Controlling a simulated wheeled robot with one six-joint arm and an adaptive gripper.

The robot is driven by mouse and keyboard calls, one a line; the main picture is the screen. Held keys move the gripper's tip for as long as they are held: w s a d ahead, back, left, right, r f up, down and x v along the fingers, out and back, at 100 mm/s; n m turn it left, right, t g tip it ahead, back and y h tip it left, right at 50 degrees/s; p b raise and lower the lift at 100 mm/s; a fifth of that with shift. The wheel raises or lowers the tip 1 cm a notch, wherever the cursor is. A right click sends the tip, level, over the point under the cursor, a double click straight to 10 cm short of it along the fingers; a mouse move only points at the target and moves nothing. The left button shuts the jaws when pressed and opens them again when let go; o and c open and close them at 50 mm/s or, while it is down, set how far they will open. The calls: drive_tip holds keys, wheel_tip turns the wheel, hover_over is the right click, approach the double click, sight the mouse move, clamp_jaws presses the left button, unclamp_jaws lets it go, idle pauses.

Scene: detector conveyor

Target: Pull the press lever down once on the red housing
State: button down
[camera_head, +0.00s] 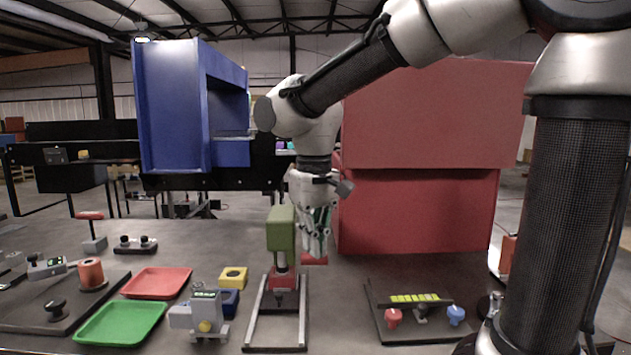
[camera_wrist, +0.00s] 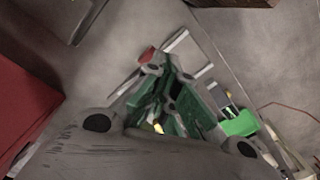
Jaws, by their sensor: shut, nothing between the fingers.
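A small press with a green upper body (camera_head: 281,230) and a red housing (camera_head: 283,279) stands at the middle of the table, above a pale metal frame (camera_head: 252,312). A red piece (camera_head: 314,260) sticks out to its right, just below my fingertips; it may be the press lever's grip. My gripper (camera_head: 316,248) points down beside the green body, shut and empty. In the wrist view my closed fingers (camera_wrist: 172,100) cover most of the press. A red bit (camera_wrist: 147,55) and pale frame bars (camera_wrist: 176,40) show past them. I cannot tell whether the fingers touch the lever.
A large red box (camera_head: 420,120) stands close behind my gripper on the right. A blue cabinet (camera_head: 170,105) is behind left. Red (camera_head: 158,282) and green (camera_head: 120,322) trays lie left. A grey device (camera_head: 200,316) stands near the press; a knob panel (camera_head: 415,322) lies right.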

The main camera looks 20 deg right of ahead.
drive_tip(key=shift+f, duration=1.65)
idle(1.2)
drive_tip(key=shift+r, duration=0.1)
